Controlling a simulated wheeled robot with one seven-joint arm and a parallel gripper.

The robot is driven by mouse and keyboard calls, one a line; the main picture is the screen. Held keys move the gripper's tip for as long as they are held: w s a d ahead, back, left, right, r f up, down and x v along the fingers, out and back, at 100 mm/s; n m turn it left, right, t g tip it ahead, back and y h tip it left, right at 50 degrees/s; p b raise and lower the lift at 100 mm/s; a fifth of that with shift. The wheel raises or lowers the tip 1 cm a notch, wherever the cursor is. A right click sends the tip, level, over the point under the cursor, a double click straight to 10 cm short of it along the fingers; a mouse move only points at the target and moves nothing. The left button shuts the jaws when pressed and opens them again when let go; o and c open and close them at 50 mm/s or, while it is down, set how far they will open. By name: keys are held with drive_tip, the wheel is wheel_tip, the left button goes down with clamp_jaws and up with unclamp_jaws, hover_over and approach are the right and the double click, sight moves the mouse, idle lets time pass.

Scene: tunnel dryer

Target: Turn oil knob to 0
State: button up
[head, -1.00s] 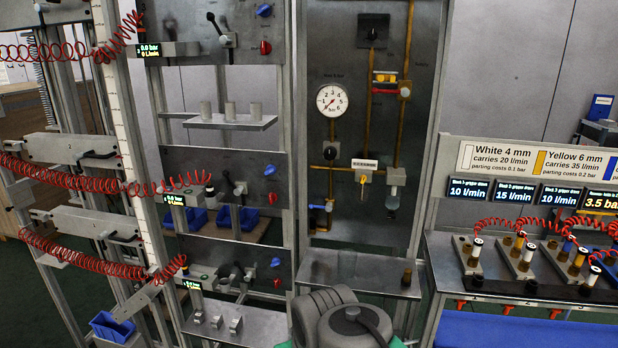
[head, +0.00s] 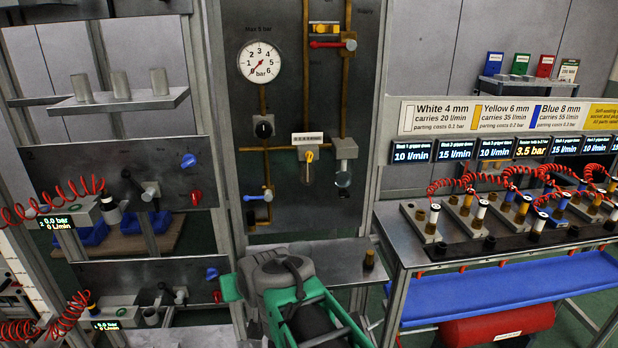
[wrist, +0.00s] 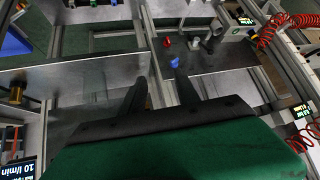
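The upright grey panel (head: 235,110) in the head view carries a small yellow knob (head: 309,156) under a white scale label (head: 307,138). Its marks are too small to read, so its setting cannot be told. I cannot tell for certain which is the oil knob; the yellow one has the scale. My gripper (wrist: 159,82) shows two dark fingers apart with nothing between them in the wrist view. My arm is below the panel.
A pressure gauge (head: 261,62), a red lever (head: 326,44) and a blue lever (head: 255,197) are on the same panel. A ledge (head: 335,262) with a small brown bottle (head: 369,259) juts out below. A bench with hoses (head: 395,235) stands right.

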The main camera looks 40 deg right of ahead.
drive_tip(key=w+d+r+m+t+h, duration=0.3)
drive_tip(key=d+r, duration=0.4)
drive_tip(key=d, duration=0.2)
drive_tip(key=m+t+h, duration=0.3)
drive_tip(key=h, duration=0.2)
approach(310, 159)
drive_tip(key=shift+t, duration=0.3)
drive_tip(key=p+x, duration=0.3)
drive_tip(key=x, duration=0.4)
drive_tip(key=shift+w+d+f, duration=0.15)
drive_tip(key=shift+w+d, duration=0.05)
drive_tip(key=shift+w+d+f, duration=0.1)
drive_tip(key=shift+w+d, duration=0.2)
drive_tip(key=shift+w, duration=0.15)
drive_tip(key=shift+c, duration=0.5)
clamp_jaws()
